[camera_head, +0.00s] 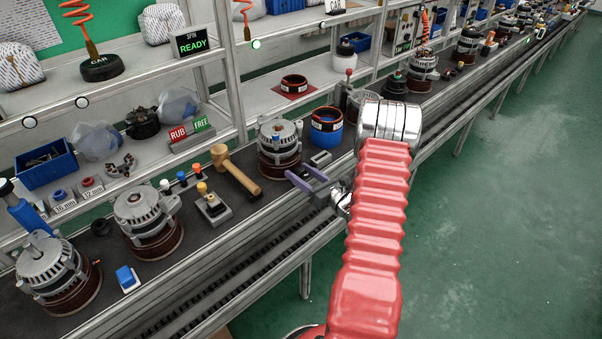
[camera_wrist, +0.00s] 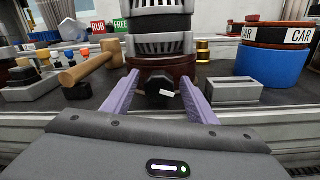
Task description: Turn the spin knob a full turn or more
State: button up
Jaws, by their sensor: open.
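The spin knob (camera_wrist: 160,92) is black with a white mark. It sits low in front of an alternator (camera_wrist: 161,30) on a brown base. In the wrist view my gripper (camera_wrist: 160,80) is open, one purple finger on each side of the knob. Dark gaps show between the fingers and the knob, and neither finger appears to touch it. In the head view my gripper (camera_head: 307,182) is at the bench's front edge, before the alternator (camera_head: 279,142). I cannot make out the knob there.
A wooden mallet (camera_head: 236,174) lies left of the alternator. A grey slotted block (camera_wrist: 234,91) stands close to the right finger. A blue drum (camera_head: 326,131) is at the right. More alternators (camera_head: 147,220) stand to the left. RUB and FREE signs (camera_head: 190,135) stand behind.

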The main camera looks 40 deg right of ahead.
jog(key=shift+w, duration=0.2)
jog(key=c, duration=1)
jog(key=shift+d, duration=0.15)
jog(key=shift+c, duration=0.2)
